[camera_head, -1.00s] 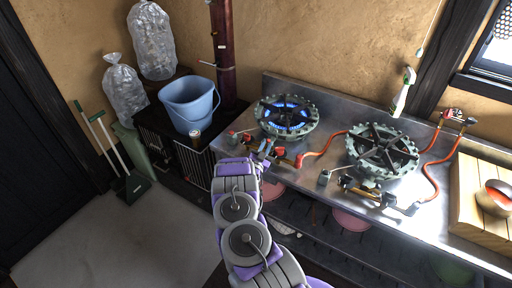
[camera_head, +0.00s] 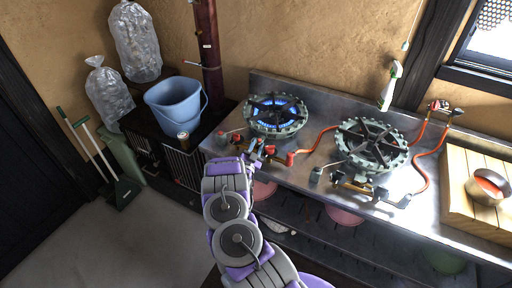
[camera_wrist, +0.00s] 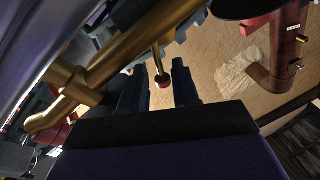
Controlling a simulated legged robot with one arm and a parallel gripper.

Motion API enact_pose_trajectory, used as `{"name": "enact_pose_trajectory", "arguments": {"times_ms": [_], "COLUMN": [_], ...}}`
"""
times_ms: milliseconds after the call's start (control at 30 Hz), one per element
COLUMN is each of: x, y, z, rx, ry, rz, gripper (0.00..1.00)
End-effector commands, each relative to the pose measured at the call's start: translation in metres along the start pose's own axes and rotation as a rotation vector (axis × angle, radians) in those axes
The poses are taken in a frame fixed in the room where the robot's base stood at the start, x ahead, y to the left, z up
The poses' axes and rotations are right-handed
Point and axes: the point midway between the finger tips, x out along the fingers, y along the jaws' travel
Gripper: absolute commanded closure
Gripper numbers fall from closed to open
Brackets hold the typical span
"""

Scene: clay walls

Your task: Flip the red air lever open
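The left gas burner (camera_head: 276,115) stands on the metal counter and shows blue flame. Brass pipes and red fittings (camera_head: 268,149) run along its front. In the wrist view, a small dark-red ball knob (camera_wrist: 163,80) sits on a thin brass stem below a thick brass pipe (camera_wrist: 135,45). My gripper (camera_wrist: 160,88) is open, with one dark finger on each side of the knob. Contact between the fingers and the knob cannot be told. In the head view my gripper (camera_head: 256,150) is at the burner's front fittings, its fingertips small and partly hidden.
A second burner (camera_head: 371,146) without visible flame stands to the right, joined by orange hoses (camera_head: 319,143). A wooden board (camera_head: 462,205) with a pot lies at right.

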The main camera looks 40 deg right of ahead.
Motion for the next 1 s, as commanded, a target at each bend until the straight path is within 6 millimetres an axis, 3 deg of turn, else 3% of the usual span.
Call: {"name": "enact_pose_trajectory", "arguments": {"times_ms": [367, 1000], "x": [-0.01, -0.141], "y": [0.0, -0.001], "z": [0.0, 0.002], "rx": [-0.001, -0.002], "ry": [-0.003, -0.004], "rz": [0.001, -0.003], "gripper": [0.69, 0.69]}}
